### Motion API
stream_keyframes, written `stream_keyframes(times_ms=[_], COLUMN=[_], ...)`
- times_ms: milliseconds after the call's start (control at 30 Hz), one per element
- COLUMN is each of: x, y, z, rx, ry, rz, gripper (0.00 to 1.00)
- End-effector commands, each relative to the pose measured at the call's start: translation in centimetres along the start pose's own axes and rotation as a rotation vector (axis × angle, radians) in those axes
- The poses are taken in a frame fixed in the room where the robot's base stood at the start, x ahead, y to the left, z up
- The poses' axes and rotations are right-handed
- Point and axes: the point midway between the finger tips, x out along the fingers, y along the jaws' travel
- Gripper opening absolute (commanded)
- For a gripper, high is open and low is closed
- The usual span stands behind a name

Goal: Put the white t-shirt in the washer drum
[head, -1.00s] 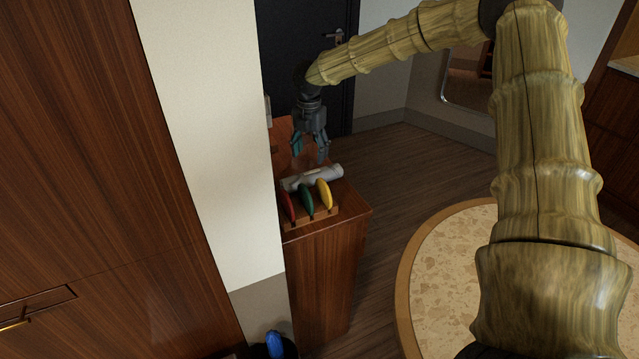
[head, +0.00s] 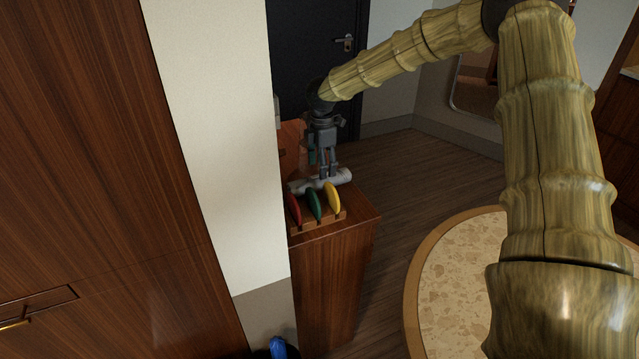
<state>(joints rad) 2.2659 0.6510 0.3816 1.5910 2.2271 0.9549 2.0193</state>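A rolled white bundle (head: 343,177), which may be the white t-shirt, lies on top of a wooden cabinet (head: 335,240) behind a small rack. My gripper (head: 325,175) points down at the bundle, with its fingertips at or just above its middle. I cannot tell whether the fingers touch it or how far apart they are, as they overlap from this side. The bundle's left part is partly hidden by the rack's items. No washer or drum is in view.
A wooden rack (head: 320,223) holding red, green and yellow curved items stands at the cabinet's front edge. A white wall corner (head: 215,130) stands close on the left. A round table (head: 440,265) is at lower right. Dark floor lies between.

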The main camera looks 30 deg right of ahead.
Motion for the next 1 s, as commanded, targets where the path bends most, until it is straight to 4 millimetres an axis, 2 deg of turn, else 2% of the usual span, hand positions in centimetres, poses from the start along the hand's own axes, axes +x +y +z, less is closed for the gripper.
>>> stream_keyframes(times_ms=[100,367,700,967,1000], x=[1.3,2.7,6.5,6.8,6.8], y=[0.0,0.0,0.0,0.0,0.0], z=[-0.1,-0.1,0.1,0.0,0.0], rx=[-0.001,-0.002,-0.002,-0.002,-0.002], ry=[0.0,0.0,0.0,0.0,0.0], rz=[0.0,-0.001,0.0,0.001,0.001], gripper=[0.62,0.62,0.62,0.62,0.55])
